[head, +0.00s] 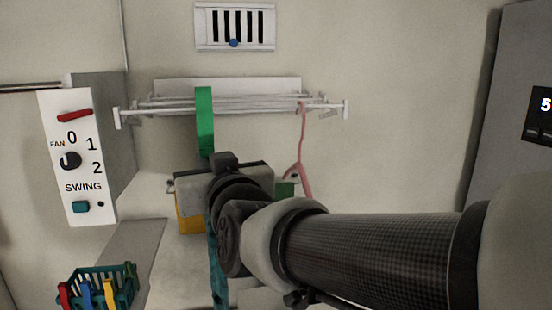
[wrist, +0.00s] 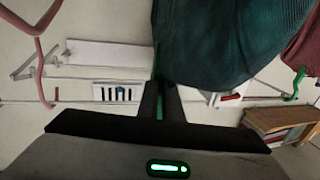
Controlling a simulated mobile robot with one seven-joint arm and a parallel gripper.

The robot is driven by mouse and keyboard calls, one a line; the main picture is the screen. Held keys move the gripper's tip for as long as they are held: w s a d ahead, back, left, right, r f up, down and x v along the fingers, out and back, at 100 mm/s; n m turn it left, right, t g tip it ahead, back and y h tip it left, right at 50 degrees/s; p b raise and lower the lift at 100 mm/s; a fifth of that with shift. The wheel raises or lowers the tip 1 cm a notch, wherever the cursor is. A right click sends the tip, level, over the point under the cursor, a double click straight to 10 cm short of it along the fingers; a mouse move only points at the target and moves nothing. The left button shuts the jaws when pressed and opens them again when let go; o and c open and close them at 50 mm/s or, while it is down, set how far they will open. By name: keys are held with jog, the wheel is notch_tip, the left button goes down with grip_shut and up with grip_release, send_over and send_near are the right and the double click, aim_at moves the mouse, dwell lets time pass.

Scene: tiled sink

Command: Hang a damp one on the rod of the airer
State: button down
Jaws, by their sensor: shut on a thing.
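The white airer (head: 235,101) is on the back wall, with thin rods. It shows in the wrist view (wrist: 105,52) too, upside down. My gripper (head: 222,162) is just below and in front of the rods, shut on a green hanger (head: 205,120). The hanger's flat upper part rises past the rods; whether it bears on one I cannot tell. A dark teal cloth (wrist: 225,40) hangs with it, and a strip of it shows below my gripper (head: 217,270). A pink hanger (head: 303,140) hangs empty on the rod at the right.
A fan control box (head: 75,150) stands out at the left. A basket of coloured pegs (head: 97,287) is at the lower left. A vent (head: 235,27) is above the airer. The wrist view shows a dark red cloth (wrist: 305,42) by another green hook (wrist: 296,86).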

jog(key=shift+w+d+p+x, duration=0.15)
jog(key=shift+d+p+x, duration=0.15)
jog(key=shift+x, duration=1.05)
jog(key=shift+w+d+p+x, duration=0.15)
jog(key=shift+d+p+x, duration=0.15)
jog(key=shift+x, duration=1.05)
jog(key=shift+w+d+p+x, duration=0.1)
jog(key=shift+d+p+x, duration=0.15)
jog(key=shift+x, duration=1.05)
jog(key=shift+w+f+b, duration=0.15)
jog(key=shift+f+b, duration=0.15)
jog(key=shift+b, duration=0.2)
jog(key=shift+f+b, duration=1.05)
jog(key=shift+b, duration=0.35)
